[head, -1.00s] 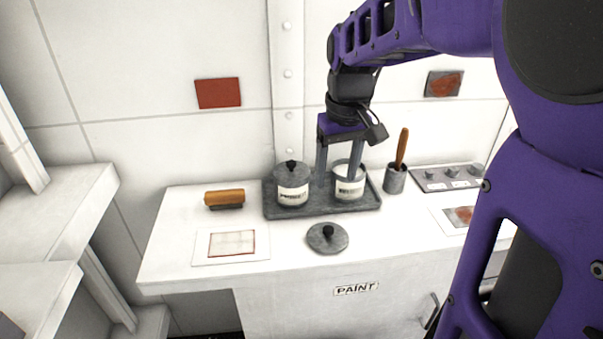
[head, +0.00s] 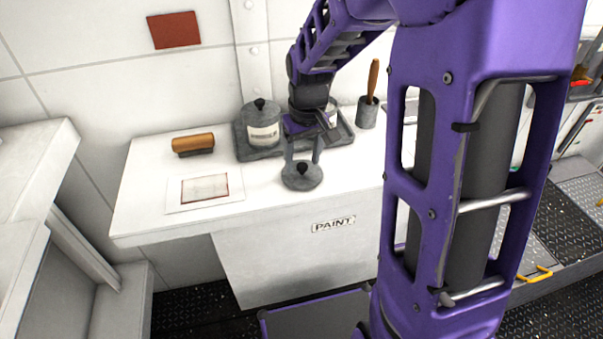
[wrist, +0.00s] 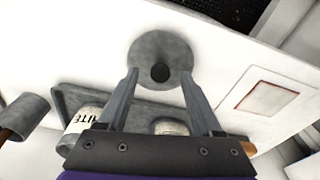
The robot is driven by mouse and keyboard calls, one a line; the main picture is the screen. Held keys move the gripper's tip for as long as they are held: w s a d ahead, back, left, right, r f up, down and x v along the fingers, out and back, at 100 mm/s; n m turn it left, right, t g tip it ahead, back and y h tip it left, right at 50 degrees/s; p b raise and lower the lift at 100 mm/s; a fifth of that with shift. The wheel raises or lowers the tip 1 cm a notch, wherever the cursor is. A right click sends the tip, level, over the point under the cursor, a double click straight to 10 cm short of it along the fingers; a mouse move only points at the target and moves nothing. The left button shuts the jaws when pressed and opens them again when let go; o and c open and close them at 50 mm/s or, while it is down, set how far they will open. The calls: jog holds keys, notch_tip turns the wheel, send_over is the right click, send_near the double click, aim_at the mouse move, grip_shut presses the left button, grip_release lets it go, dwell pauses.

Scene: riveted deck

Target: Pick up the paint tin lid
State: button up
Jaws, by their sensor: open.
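The loose paint tin lid (head: 301,180) is a round grey disc with a black knob, lying flat near the counter's front edge. It also shows in the wrist view (wrist: 178,48), with its knob in the middle. My gripper (head: 302,160) is open and points down over the lid. In the wrist view the fingertips (wrist: 160,73) stand on either side of the knob, apart from it. I cannot tell exactly how high the tips are above the lid.
A tray (head: 257,154) behind my gripper holds a lidded tin (head: 264,134) and another tin, mostly hidden by my wrist. A brush pot (head: 367,113) stands right of it. A wooden-handled brush (head: 193,144) and a framed card (head: 205,189) lie left. Counter around the lid is clear.

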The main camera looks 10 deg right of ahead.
jog(key=shift+f, duration=0.4)
jog(key=shift+c, duration=0.2)
grip_shut()
